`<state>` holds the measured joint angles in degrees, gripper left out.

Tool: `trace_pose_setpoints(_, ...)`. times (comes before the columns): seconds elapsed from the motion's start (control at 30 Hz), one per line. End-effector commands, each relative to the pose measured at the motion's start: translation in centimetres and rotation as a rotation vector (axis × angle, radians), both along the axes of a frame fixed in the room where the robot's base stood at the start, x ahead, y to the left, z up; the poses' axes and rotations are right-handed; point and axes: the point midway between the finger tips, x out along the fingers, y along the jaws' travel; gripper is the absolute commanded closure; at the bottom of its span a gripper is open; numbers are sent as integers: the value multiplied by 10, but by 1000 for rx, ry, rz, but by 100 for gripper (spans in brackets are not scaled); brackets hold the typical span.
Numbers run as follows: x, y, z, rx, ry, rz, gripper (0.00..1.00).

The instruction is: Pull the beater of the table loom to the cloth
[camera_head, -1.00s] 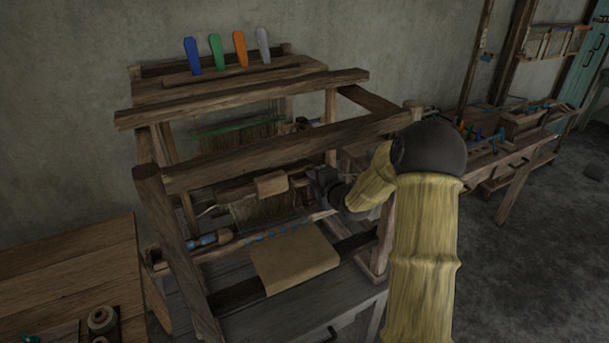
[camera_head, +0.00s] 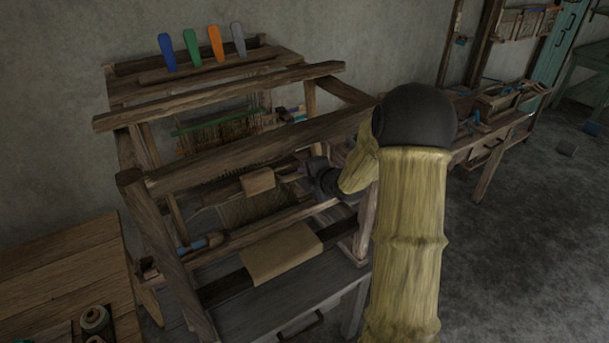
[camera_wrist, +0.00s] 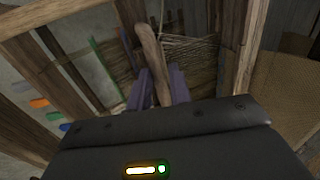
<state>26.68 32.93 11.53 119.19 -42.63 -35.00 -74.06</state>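The wooden table loom (camera_head: 225,160) stands against the wall. Its beater, a dark bar with a pale block (camera_head: 257,181) at the middle, hangs inside the frame above the warp threads. My gripper (camera_head: 318,178) is at the right part of the beater bar, inside the loom frame. In the wrist view, a rounded wooden bar (camera_wrist: 150,45) runs between the two purple-grey fingers (camera_wrist: 160,88), which appear closed against it. The fingertips are partly hidden by the bar.
The loom's upper front beam (camera_head: 260,145) crosses above my gripper, and a frame post (camera_head: 365,220) stands close to my arm. A wooden table (camera_head: 60,260) is at left. A bench (camera_head: 490,150) with tools stands at right. Open floor lies at right.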

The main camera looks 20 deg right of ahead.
Motion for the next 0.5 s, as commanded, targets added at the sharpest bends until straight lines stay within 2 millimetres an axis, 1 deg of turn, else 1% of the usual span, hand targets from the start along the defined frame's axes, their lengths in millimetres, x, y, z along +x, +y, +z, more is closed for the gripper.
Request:
trace_pose_setpoints(0.17, 0, 1, 0, 1, -2, 3, 80)
trace_pose_setpoints(0.27, -5, 0, 3, 1, -2, 3, 80)
trace_pose_setpoints(0.37, -13, -3, 8, 0, -3, 0, 80)
trace_pose_setpoints(0.5, -32, -8, 19, -1, -4, 0, 80)
